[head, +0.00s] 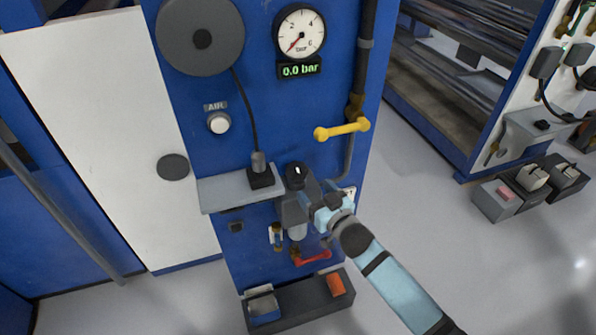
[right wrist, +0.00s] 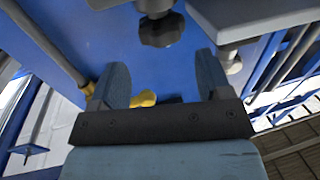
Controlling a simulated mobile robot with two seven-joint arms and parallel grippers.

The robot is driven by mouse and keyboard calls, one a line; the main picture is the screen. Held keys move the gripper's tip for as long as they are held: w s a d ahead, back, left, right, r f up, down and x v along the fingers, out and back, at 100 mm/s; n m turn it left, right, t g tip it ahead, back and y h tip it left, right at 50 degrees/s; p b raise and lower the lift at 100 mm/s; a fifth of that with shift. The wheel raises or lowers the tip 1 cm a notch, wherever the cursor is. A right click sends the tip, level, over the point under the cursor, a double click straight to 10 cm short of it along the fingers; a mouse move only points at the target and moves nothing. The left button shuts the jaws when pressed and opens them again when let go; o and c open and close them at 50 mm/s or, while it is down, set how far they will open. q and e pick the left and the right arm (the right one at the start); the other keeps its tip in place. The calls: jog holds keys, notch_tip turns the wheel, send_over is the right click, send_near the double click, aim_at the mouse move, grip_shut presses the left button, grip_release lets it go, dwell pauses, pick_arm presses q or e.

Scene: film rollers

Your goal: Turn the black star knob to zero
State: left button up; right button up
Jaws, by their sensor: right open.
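The black star knob (head: 296,172) is on the blue panel, right of the small grey shelf, with a white mark on its top. It also shows in the right wrist view (right wrist: 161,30), ahead of the fingers. My right gripper (head: 300,203) is close to the knob in the head view and partly covers what lies below it. In the right wrist view my right gripper (right wrist: 162,78) has its two fingers wide apart, with nothing between them and the knob beyond their tips. A round gauge (head: 300,33) has its red needle at lower left, and the display (head: 299,70) reads 0.0 bar. My left gripper is not seen.
The grey shelf (head: 228,189) holds a black-based probe (head: 260,174). A yellow lever (head: 341,130) is above right of the knob, and a red handle (head: 313,258) is below. A dark tray (head: 302,306) sits at the panel's foot.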

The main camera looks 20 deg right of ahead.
aim_at(303, 177)
jog(key=x, duration=0.9)
jog(key=c, duration=0.6)
jog(key=shift+r+n+y+p, duration=0.3)
jog(key=shift+y+p, duration=0.1)
jog(key=shift+p, duration=0.45)
jog(key=shift+c, duration=0.2)
jog(key=shift+y+p, duration=0.3)
jog(key=shift+f+n+g+y, duration=0.25)
jog(key=shift+n+g+y, duration=0.05)
jog(key=shift+n, duration=0.1)
